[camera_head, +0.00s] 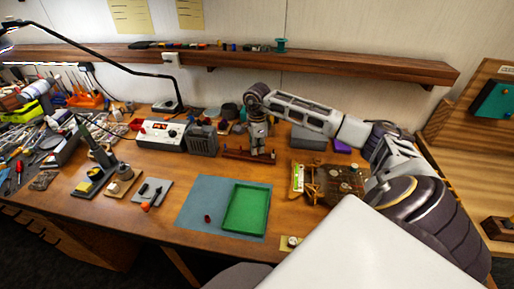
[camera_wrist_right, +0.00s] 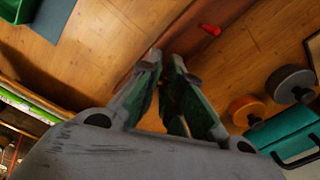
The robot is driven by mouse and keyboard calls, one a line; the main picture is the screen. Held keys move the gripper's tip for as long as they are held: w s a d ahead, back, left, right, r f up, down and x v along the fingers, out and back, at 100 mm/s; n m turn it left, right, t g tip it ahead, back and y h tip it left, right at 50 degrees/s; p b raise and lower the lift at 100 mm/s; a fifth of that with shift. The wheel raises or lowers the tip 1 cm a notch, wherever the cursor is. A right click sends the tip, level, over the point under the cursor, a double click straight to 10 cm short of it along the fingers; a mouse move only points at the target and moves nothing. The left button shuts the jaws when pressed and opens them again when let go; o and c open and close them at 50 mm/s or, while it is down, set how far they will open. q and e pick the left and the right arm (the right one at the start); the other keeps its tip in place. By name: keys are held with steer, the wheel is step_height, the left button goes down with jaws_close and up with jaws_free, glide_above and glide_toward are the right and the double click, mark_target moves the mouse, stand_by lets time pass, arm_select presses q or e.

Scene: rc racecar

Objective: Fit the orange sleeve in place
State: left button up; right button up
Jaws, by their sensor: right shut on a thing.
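My right gripper (camera_head: 258,151) points down over a low reddish-brown wooden rail (camera_head: 236,154) at the middle back of the bench. In the right wrist view its fingers (camera_wrist_right: 167,62) are close together around something small and dark that I cannot make out. The fingers hide most of it, and whether they touch the rail is unclear. I cannot clearly pick out the orange sleeve. A round orange piece (camera_wrist_right: 246,108) lies right of the fingers in the wrist view, apart from them.
A green tray (camera_head: 265,209) sits on a blue-grey mat (camera_head: 196,204) in front of the gripper. A power supply (camera_head: 160,134) and a grey box (camera_head: 203,141) stand left. A white-green box (camera_head: 298,178) and a wooden board (camera_head: 345,184) are right. Bare wood lies between.

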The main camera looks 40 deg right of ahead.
steer(key=shift+f+b, duration=0.35)
steer(key=shift+f, duration=0.2)
steer(key=o, duration=0.7)
steer(key=o, duration=0.4)
steer(key=shift+r, duration=0.1)
steer(key=shift+r+p, duration=2.6)
steer(key=shift+r, duration=1.8)
